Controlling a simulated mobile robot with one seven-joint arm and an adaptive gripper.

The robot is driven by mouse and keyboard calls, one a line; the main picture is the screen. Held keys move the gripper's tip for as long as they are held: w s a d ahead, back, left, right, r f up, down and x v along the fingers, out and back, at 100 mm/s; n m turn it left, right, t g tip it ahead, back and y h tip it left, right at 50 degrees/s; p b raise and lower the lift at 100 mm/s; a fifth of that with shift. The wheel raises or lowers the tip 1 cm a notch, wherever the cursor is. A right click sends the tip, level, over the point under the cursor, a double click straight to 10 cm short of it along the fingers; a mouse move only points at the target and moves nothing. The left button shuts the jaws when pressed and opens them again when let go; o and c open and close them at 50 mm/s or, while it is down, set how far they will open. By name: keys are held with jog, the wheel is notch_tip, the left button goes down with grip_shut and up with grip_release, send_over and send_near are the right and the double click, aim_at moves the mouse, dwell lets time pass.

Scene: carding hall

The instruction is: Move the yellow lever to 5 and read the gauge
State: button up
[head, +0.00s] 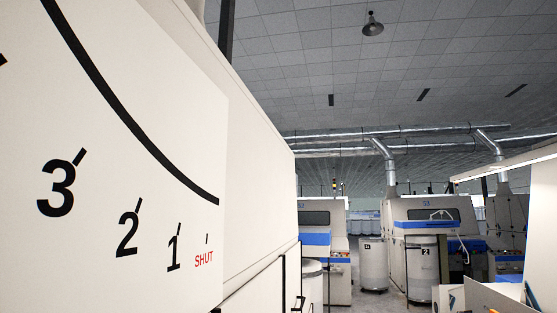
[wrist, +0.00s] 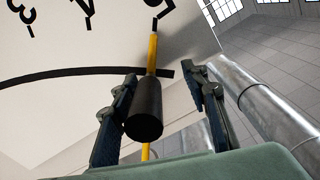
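The yellow lever (wrist: 152,55) shows in the wrist view, with a black cylindrical grip (wrist: 145,118) at its near end. Its far end meets a tick beside a partly cut-off figure that looks like an upside-down 5 (wrist: 155,10). My gripper (wrist: 163,75) is open, with one finger on each side of the lever. The right finger is apart from the grip; I cannot tell whether the left one touches it. The head view shows the pale scale panel (head: 120,125) with 3, 2, 1 and a red SHUT. The lever is outside the head view, and I see no gauge.
A shiny metal duct (wrist: 260,105) runs close to the right of my gripper in the wrist view. In the head view, blue-and-white machines (head: 425,215) and pale cans (head: 373,265) stand beyond the panel. Ducts (head: 390,175) cross overhead.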

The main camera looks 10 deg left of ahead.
jog(key=d, duration=1.1)
jog(key=shift+s+d, duration=0.25)
jog(key=shift+s, duration=0.2)
